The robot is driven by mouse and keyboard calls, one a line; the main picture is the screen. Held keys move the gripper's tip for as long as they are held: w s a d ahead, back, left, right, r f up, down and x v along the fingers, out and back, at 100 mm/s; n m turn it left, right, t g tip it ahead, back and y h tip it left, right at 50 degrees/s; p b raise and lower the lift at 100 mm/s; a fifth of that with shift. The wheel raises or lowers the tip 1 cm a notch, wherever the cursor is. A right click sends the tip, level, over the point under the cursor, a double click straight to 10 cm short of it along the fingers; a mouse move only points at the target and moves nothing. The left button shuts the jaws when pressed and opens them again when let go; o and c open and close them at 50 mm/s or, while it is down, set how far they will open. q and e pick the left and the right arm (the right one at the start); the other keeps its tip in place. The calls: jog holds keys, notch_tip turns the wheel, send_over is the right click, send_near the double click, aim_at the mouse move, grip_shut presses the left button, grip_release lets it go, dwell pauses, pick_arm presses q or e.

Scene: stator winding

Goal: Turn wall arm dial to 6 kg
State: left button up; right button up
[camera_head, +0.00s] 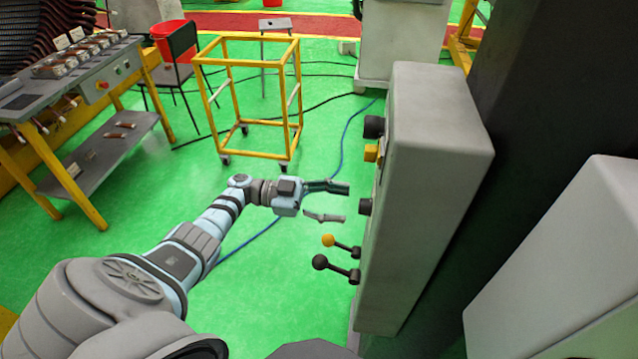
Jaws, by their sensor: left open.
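A tall grey control cabinet (425,190) stands right of centre, with its control face turned left. From top to bottom its face carries a black knob (374,127), a yellow part (371,152), a smaller black knob (365,206), a lever with a yellow ball (328,240) and a lever with a black ball (320,262). Any dial markings are hidden by the steep angle. My left gripper (338,203) is open and empty. Its fingers point right at the smaller black knob, with a small gap between. My right gripper does not show.
A yellow wheeled frame (291,125) stands behind my left arm. A workbench (128,63) with tools is at the left, beside a chair (182,65). Another grey box (575,275) is at lower right. Cables cross the green floor.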

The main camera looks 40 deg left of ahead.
pick_arm(q)
jog(key=v, duration=0.7)
jog(key=shift+a, duration=0.4)
jog(key=shift+s, duration=0.2)
